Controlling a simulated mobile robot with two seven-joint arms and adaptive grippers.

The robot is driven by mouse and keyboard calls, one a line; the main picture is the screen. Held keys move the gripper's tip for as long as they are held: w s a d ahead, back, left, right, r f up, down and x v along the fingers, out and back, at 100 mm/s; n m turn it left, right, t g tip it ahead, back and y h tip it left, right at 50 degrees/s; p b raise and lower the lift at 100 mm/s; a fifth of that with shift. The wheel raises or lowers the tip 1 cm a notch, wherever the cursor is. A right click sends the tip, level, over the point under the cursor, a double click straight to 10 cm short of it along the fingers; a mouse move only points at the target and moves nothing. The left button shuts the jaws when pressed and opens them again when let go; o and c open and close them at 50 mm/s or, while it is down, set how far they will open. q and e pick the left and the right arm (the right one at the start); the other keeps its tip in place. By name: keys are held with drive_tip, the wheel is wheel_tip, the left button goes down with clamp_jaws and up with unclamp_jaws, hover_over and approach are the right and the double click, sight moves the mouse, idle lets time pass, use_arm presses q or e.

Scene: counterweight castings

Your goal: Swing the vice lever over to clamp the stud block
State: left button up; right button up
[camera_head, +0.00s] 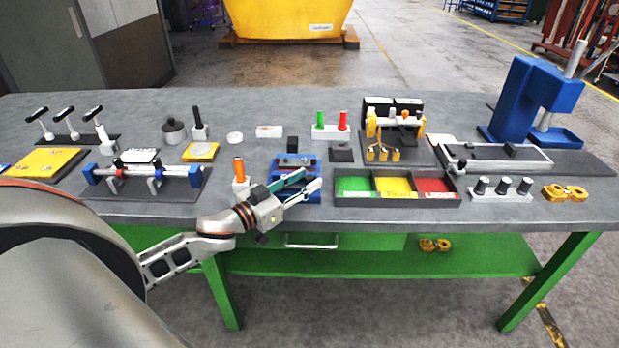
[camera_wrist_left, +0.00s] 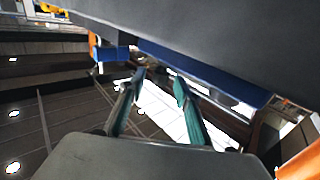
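A blue vice-like fixture (camera_head: 309,194) stands near the bench's front edge, with grey parts on top. My left gripper (camera_head: 306,181) is in front of and over it, hiding much of it. Its two teal-lined fingers are apart with nothing seen between them; the wrist view shows the same gap (camera_wrist_left: 159,80). Whether a finger touches the fixture cannot be told. An upright orange handle (camera_head: 239,168) on a white base stands just left of it; I cannot tell if it is the vice lever. The stud block cannot be made out. My right gripper is not in view.
Right of the fixture is a tray (camera_head: 397,201) with green, yellow and red compartments. To the left is a blue-ended rail fixture (camera_head: 192,174). A small black block (camera_head: 292,145) stands behind. A white holder (camera_head: 330,131) carries green and red handles.

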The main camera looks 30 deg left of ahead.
use_arm(q)
drive_tip(key=shift+x, duration=0.95)
clamp_jaws()
drive_tip(key=shift+a, duration=0.1)
